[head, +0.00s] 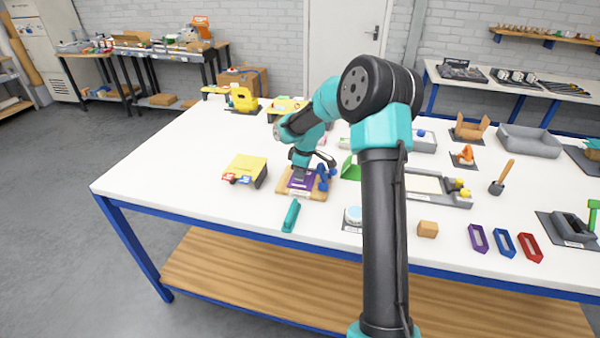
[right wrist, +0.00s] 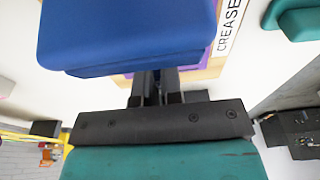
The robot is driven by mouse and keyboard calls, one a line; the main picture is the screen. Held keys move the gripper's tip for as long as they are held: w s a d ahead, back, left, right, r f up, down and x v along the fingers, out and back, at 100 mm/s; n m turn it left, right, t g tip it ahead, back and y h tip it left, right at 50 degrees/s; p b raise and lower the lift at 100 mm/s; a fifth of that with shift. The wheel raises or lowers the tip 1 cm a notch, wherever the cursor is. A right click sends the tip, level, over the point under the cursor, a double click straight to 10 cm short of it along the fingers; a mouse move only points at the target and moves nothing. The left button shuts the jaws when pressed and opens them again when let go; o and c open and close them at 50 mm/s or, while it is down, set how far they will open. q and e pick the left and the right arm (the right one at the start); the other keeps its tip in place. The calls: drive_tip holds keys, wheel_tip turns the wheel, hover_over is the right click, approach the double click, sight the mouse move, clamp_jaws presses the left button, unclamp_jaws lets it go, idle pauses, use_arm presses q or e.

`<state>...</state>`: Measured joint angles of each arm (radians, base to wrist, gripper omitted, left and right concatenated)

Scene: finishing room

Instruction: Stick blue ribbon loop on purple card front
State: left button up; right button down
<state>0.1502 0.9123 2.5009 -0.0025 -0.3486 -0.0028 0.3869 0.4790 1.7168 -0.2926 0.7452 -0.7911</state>
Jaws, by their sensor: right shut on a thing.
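The purple card (head: 299,184) lies on a tan wooden board (head: 316,197) near the table's left front. My right gripper (head: 301,171) points down over the card and is shut on the blue ribbon loop (head: 323,180). In the right wrist view the blue loop (right wrist: 130,32) fills the space beyond the fingers (right wrist: 157,88). It hides most of the card, leaving a purple sliver. Whether the loop touches the card I cannot tell. My left gripper is in neither view.
A teal tool (head: 291,216) lies in front of the board. A yellow-topped holder (head: 245,170) stands left, and a green piece (head: 350,169) stands right. Purple (head: 478,238), blue (head: 503,243) and red (head: 529,248) trays line the front right. Bare table lies at far left.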

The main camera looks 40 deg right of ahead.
drive_tip(key=c, duration=0.9)
unclamp_jaws()
drive_tip(key=shift+o, duration=0.2)
drive_tip(key=shift+r, duration=0.1)
drive_tip(key=shift+r, duration=3.95)
